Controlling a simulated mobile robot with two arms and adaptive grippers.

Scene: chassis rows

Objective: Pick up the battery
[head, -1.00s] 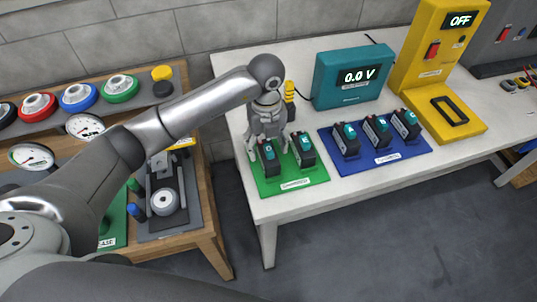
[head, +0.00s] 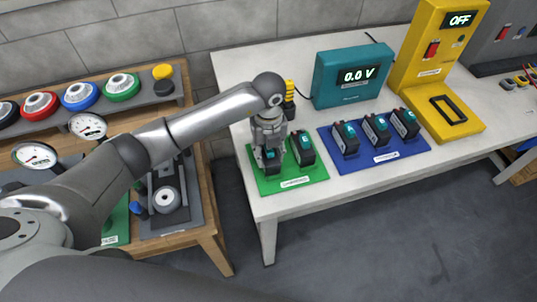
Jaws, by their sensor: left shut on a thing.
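Two dark batteries with teal tops are on the green mat (head: 288,184) at the left end of the white table. My left gripper (head: 270,160) points down over the left battery (head: 273,168) and is shut on it. The gripper fingers cover much of that battery, and I cannot tell whether it is clear of the mat. The other battery (head: 302,148) stands just to the right of the gripper. Three similar batteries (head: 375,130) stand on the blue mat (head: 391,157). My right gripper is not in view.
A teal meter (head: 349,77) reading 0.0 V stands behind the mats, with a yellow probe (head: 290,92) to its left. A yellow station (head: 433,62) showing OFF stands at the right. A wooden bench (head: 209,215) with gauges and colored knobs is at the left.

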